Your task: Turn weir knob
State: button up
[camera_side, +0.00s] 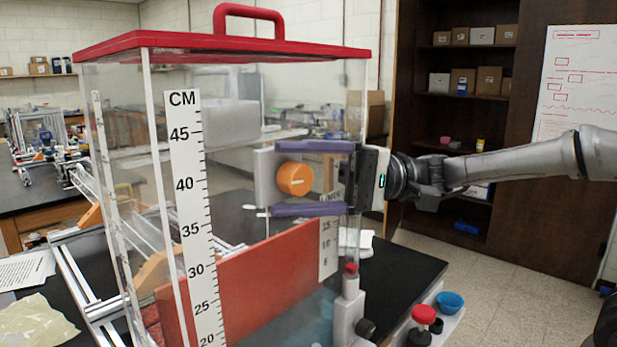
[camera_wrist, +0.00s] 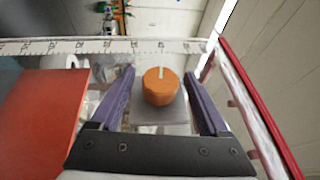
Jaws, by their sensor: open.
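The weir knob (camera_side: 295,179) is an orange round knob with a pale line on its face, on a light grey mounting block (camera_side: 266,180) at the clear tank. In the wrist view the knob (camera_wrist: 161,87) sits between the two purple fingers, with its pale line pointing up toward the ruler. My gripper (camera_side: 276,178) is open, one finger above the knob and one below in the side view. Gaps show between the knob and both fingers in the wrist view (camera_wrist: 160,88). An orange-red weir plate (camera_side: 255,285) stands inside the tank, below the knob.
The clear tank has a red lid with a handle (camera_side: 220,42) above my gripper and a CM ruler (camera_side: 192,200) on its left. A valve with a red cap (camera_side: 350,290) stands below my gripper.

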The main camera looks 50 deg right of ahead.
jog(key=v, duration=1.4)
jog(key=shift+w+a+f, duration=0.1)
